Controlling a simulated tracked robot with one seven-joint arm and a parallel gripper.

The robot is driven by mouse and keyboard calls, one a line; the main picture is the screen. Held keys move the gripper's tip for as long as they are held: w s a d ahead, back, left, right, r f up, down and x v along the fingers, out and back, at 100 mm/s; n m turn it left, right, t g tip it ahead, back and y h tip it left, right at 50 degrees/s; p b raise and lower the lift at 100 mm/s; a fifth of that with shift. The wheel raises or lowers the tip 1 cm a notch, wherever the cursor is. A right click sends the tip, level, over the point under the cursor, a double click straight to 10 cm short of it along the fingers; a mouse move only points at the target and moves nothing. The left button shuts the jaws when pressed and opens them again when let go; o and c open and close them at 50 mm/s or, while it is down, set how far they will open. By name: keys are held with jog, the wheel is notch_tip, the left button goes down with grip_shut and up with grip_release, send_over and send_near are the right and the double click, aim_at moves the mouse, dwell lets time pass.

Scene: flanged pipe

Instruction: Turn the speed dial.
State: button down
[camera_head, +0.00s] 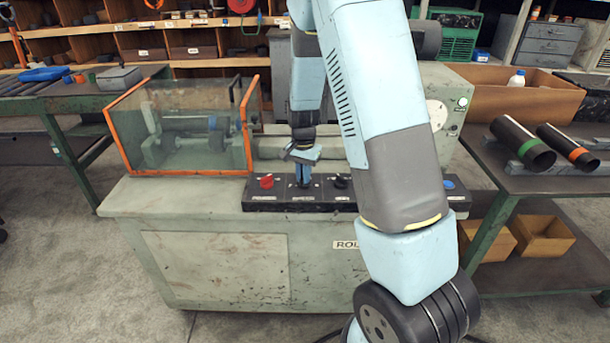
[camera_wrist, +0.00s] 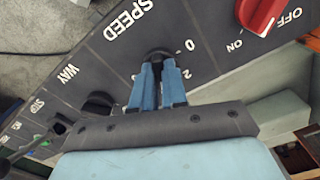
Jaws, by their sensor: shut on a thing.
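The dark speed dial (camera_wrist: 158,53) sits beside the SPEED label and the numbers 0 and 2 in the wrist view. Only its far edge shows past my fingers. My gripper (camera_wrist: 160,68) points down at the panel with its blue fingers closed around the dial. In the head view my gripper (camera_head: 303,178) is at the black control panel (camera_head: 320,203), and the dial is hidden behind the fingers. The dial's pointer direction cannot be seen.
A red OFF/ON knob (camera_head: 266,182) stands left of my gripper; it also shows in the wrist view (camera_wrist: 262,12). A black WAY knob (camera_head: 340,181) stands to the right, with a blue knob (camera_head: 448,184) farther right. An orange-framed guard (camera_head: 190,130) stands behind left.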

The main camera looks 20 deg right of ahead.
jog(key=shift+w+d+r+m, duration=0.1)
jog(key=shift+w+m, duration=0.05)
jog(key=shift+m, duration=0.35)
jog(key=c, duration=1.2)
grip_release()
jog(key=shift+o, duration=0.2)
notch_tip(320, 180, up, 14)
jog(key=shift+f, duration=0.2)
